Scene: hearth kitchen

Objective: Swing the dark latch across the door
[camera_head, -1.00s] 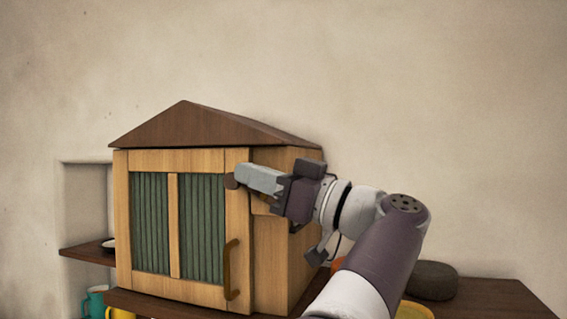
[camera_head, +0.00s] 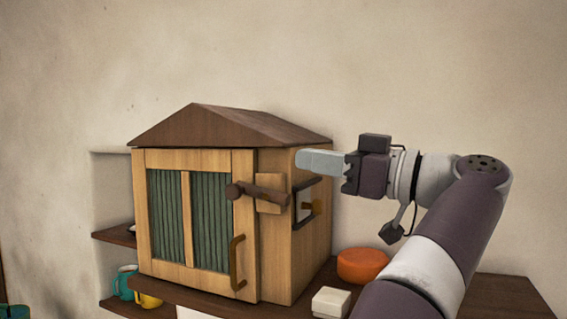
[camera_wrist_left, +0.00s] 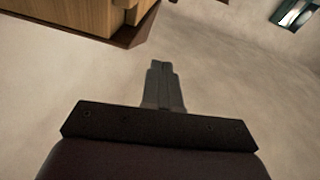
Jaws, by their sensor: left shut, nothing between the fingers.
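The wooden cabinet (camera_head: 272,255) has a gabled brown roof, and its door (camera_head: 244,215) with green slatted panels looks shut. The dark latch (camera_head: 262,192) has a round knob at its left end on the door's right stile. It lies nearly level, sloping slightly down to the right, across the door's edge and over a pale wood block (camera_head: 268,207). My left gripper (camera_head: 300,160) is shut and empty, above and right of the latch, apart from it in the picture. Its shut fingers show in the left wrist view (camera_wrist_left: 163,85). My right gripper is not in view.
A brass-coloured handle (camera_head: 237,262) is low on the door. A dark-framed fitting (camera_head: 307,203) is on the cabinet's right side. An orange round thing (camera_head: 362,264) and a white box (camera_head: 331,302) are on the right. Mugs (camera_head: 124,283) stand at lower left.

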